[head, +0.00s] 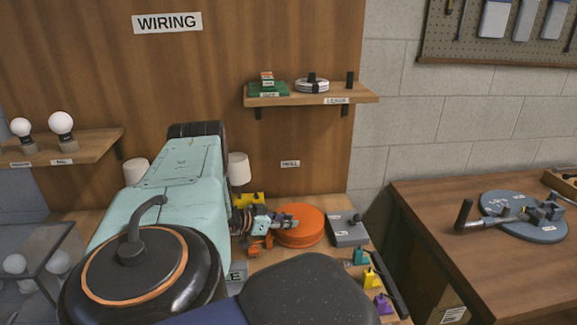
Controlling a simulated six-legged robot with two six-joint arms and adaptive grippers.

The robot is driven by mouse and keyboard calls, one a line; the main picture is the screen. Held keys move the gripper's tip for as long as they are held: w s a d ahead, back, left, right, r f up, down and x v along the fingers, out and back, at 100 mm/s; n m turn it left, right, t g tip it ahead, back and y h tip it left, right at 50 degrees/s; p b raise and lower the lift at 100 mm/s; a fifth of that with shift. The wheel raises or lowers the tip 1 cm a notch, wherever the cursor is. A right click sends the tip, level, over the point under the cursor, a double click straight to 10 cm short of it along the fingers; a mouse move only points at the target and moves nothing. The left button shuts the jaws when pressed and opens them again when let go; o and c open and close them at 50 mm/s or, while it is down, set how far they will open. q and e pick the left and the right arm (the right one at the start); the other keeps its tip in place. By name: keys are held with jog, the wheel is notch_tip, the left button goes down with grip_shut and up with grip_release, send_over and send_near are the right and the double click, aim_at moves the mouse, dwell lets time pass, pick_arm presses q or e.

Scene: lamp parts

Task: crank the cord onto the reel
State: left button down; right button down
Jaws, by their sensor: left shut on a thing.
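A round orange reel (302,232) lies flat on the wooden bench, right of centre in the head view. My left gripper (287,221), on the mint-green arm from the left, is over the reel's left side. It is shut on a small part there, which looks like the reel's crank handle; the fingers mostly hide it. I cannot make out the cord or how much of it is wound. My right gripper is not in view.
A grey box (347,231) stands close right of the reel. Teal (360,257), yellow (371,278) and purple (383,304) pieces line the bench's right edge. A shelf (300,97) hangs above. A separate table (470,270) at right bears a blue-grey disc (540,228).

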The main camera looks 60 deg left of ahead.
pick_arm(q)
jog(key=shift+w+a+r+h, duration=0.1)
jog(key=shift+a+r+h, duration=0.05)
jog(key=shift+h, duration=0.15)
jog(key=c, duration=1.2)
grip_release()
jog(key=shift+o, duration=0.2)
